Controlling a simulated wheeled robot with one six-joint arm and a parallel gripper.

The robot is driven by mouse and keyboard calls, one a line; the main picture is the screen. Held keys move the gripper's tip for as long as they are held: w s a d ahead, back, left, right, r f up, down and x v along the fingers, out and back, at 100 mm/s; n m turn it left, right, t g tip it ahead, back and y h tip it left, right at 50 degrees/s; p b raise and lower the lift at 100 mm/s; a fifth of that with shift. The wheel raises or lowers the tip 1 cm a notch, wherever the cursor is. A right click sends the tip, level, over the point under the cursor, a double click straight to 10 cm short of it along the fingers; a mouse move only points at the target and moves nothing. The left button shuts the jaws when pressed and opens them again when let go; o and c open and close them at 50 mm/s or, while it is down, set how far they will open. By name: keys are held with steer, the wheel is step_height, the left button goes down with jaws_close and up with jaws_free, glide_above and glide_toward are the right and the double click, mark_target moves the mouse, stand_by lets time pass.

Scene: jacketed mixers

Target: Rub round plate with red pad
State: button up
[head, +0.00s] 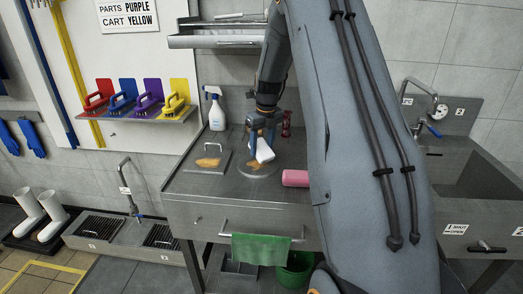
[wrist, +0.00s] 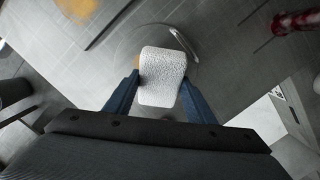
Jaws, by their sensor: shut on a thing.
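My gripper (head: 261,137) is shut on a white pad (head: 265,150) with a rough, textured face. In the wrist view the white pad (wrist: 161,78) sits between the blue fingers of my gripper (wrist: 160,82). The round plate (head: 244,173) lies on the steel bench under the pad, with an orange-brown stain on it. I cannot tell whether the pad touches the plate. A red pad (head: 97,99) with a handle stands at the left end of the wall shelf, away from my gripper.
Blue (head: 122,99), purple (head: 150,97) and yellow (head: 177,97) pads share the shelf. A stained square plate (head: 193,162), a white spray bottle (head: 216,112), a pink roll (head: 294,178) and a red object (head: 286,123) are on the bench. A green cloth (head: 260,249) hangs in front.

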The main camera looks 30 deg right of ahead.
steer(key=shift+w+d, duration=0.45)
steer(key=shift+w, duration=0.2)
steer(key=shift+r, duration=0.1)
steer(key=shift+r+p, duration=1.4)
steer(key=shift+r, duration=1.55)
steer(key=shift+r+p, duration=0.8)
steer(key=shift+r, duration=0.7)
steer(key=shift+s, duration=0.1)
